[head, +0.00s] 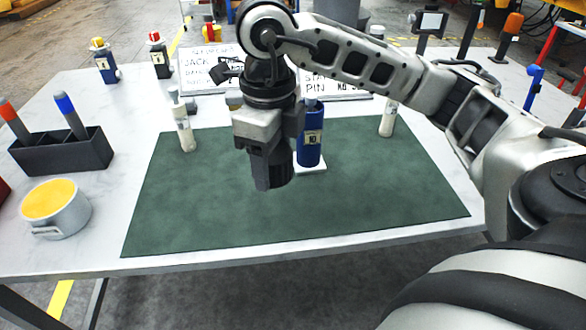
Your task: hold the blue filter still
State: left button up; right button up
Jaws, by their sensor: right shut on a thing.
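The blue filter (312,148), a cylinder with a pale label, stands upright on a small white pad (316,170) at the back of the green mat. My right gripper (270,168) points down at the filter's left side and hides part of it. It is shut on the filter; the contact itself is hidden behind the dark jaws. My left gripper is not in view.
White bottles (184,128) and (388,119) stand left and right at the mat's back. A pot with yellow contents (68,222) and a dark divided box (62,152) are at left. Lettered signs (207,66) stand behind. The front of the green mat (300,215) is clear.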

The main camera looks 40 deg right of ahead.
jog(key=m, duration=0.3)
jog(key=d+m, duration=0.1)
jog(key=m, duration=0.1)
jog(key=shift+s+r, duration=0.25)
jog(key=shift+r, duration=0.15)
jog(key=shift+d+m, duration=0.15)
jog(key=shift+m, duration=0.35)
jog(key=w+d+f, duration=0.1)
jog(key=w+f, duration=0.2)
jog(key=w, duration=0.1)
jog(key=w+d+f, duration=0.2)
jog(key=w+f, duration=0.1)
jog(key=w, duration=0.1)
jog(key=w+d+f, duration=0.2)
jog(key=w, duration=0.2)
jog(key=shift+w+f, duration=0.1)
jog(key=shift+f, duration=0.3)
jog(key=shift+w+f, duration=0.3)
jog(key=shift+f, duration=0.15)
jog(key=shift+d+f+p, duration=0.1)
jog(key=shift+f+p, duration=0.5)
jog(key=shift+f, duration=1)
